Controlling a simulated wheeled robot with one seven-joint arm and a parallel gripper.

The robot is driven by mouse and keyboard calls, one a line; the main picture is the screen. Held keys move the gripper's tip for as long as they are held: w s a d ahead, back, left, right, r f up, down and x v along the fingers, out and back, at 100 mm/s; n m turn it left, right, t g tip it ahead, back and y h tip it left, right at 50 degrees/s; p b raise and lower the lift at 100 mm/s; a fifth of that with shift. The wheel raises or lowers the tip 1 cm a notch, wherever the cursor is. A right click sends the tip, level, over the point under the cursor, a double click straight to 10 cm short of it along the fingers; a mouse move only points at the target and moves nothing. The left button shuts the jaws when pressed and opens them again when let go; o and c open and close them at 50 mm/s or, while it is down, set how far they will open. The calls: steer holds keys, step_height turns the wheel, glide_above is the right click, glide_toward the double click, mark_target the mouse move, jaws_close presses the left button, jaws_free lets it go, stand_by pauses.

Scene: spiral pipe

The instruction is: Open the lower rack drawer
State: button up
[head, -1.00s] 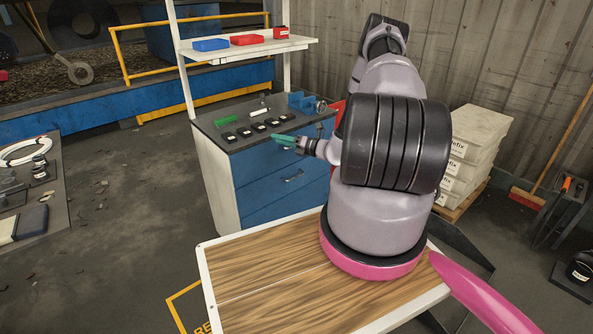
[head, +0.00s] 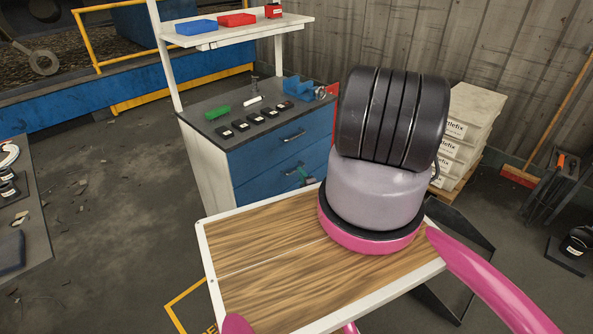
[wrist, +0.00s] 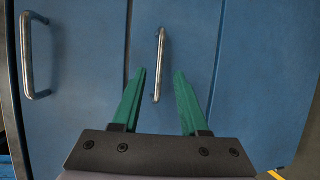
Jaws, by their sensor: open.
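The blue rack cabinet has an upper drawer (head: 250,155) and a lower drawer (head: 255,190), both shut. In the wrist view the drawers appear turned sideways, side by side. The upper drawer's metal handle (wrist: 37,60) is at the left. The lower drawer's metal handle (wrist: 159,65) is in the middle. My gripper (wrist: 160,74) is open, with a green finger on each side of the lower handle. In the head view my gripper (head: 304,177) is at the lower drawer's front, partly hidden by my arm.
Several small black items, a green block (head: 217,112) and a blue vise-like piece (head: 303,89) lie on the cabinet top. A shelf above holds blue and red bins (head: 237,19). White boxes (head: 470,120) are stacked at the right.

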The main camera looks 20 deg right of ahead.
steer(key=w, duration=0.2)
steer(key=w+f, duration=0.1)
steer(key=w, duration=0.2)
steer(key=shift+w+d, duration=0.15)
steer(key=shift+w, duration=0.1)
jaws_close()
stand_by(1.2)
